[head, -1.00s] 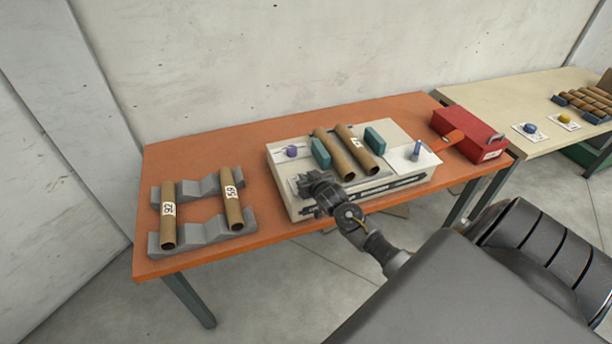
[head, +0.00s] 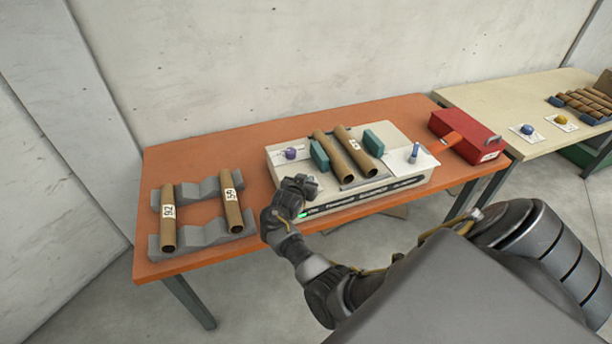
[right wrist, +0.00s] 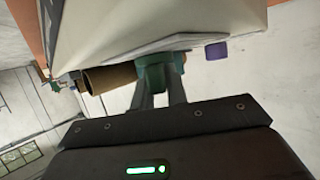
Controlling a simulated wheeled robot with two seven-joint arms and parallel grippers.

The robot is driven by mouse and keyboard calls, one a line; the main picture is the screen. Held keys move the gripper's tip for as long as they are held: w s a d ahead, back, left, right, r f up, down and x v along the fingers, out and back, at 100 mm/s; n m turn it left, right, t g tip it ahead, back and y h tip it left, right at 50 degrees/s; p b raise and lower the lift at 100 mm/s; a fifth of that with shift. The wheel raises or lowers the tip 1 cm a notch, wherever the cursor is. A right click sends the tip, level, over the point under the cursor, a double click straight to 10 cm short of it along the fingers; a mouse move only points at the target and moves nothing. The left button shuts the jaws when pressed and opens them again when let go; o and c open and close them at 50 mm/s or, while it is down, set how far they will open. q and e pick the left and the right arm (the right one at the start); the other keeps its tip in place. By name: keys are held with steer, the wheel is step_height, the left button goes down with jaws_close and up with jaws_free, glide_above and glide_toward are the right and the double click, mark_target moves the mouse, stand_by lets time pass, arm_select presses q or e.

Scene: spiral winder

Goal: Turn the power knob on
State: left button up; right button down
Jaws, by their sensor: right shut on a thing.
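The winder (head: 400,197) is a pale box on the orange table, with a dark lettered strip along its front. My right gripper (head: 300,184) is at its front left edge and hides that part of it. In the right wrist view, the two fingers (right wrist: 160,84) are shut on a small green piece (right wrist: 177,60), apparently the power knob. A teal block lines up with it behind, so its outline and setting are unclear. A purple knob (head: 291,153) stands on the winder's top left, and it also shows in the right wrist view (right wrist: 216,50). My left gripper is not in view.
Two cardboard tubes (head: 353,160) lie on the winder between teal blocks (head: 320,155). Numbered tubes rest on grey cradles (head: 205,188) at left. A red box (head: 465,137) is at right, before a second table (head: 520,95).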

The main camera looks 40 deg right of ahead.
stand_by(0.6)
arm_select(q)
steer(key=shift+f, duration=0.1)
arm_select(e)
steer(key=c, duration=1.4)
jaws_free()
steer(key=shift+a, duration=0.1)
